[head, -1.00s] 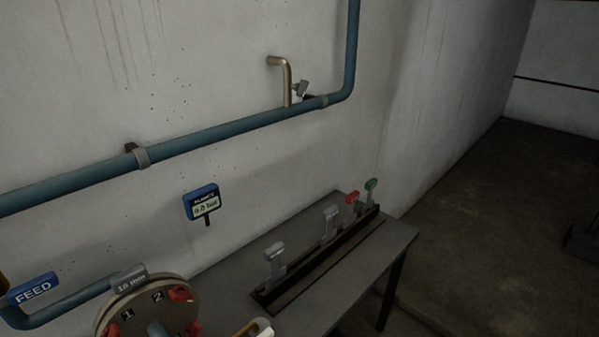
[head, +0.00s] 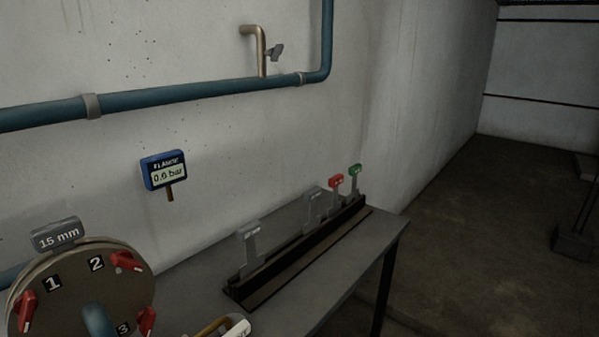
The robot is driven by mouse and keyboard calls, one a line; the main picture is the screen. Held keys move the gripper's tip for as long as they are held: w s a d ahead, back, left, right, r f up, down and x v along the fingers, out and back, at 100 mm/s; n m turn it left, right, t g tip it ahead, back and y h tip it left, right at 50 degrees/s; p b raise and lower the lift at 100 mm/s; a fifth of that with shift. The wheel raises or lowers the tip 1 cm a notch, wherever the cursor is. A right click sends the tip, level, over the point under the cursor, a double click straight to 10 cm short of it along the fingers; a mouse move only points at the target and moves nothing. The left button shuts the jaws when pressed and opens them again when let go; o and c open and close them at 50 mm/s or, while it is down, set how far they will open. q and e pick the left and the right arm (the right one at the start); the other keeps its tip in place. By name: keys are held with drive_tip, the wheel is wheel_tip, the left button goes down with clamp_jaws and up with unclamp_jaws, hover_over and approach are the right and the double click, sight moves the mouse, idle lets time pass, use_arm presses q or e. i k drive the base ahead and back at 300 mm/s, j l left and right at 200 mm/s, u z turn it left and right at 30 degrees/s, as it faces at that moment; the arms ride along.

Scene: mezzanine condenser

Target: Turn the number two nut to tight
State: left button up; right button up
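The round flange (head: 68,268) stands at the lower left in the head view, cut off by the bottom edge. It bears number plates 1, 2 and 3. The number two nut (head: 126,262) is red with a white mark and sits just right of the "2" plate (head: 96,264). Another red nut (head: 25,312) is by the "1" plate, and one (head: 147,321) is by the "3" plate. A "15 mm" sign (head: 56,236) is above the flange. Neither of my grippers is in view.
A grey table (head: 320,284) holds a dark rack (head: 300,252) with grey-tagged, red-tagged and green-tagged pieces. A yellow-handled tool (head: 212,327) with a white tag lies near the flange. A blue pipe (head: 190,93) runs along the wall.

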sight(125, 260)
drive_tip(key=u, duration=1.35)
drive_tip(key=l+u, duration=0.1)
drive_tip(key=l, duration=0.5)
drive_tip(key=k+l+u, duration=0.15)
drive_tip(key=l, duration=0.4)
drive_tip(key=l+u, duration=0.1)
drive_tip(key=l, duration=0.5)
drive_tip(key=k, duration=0.05)
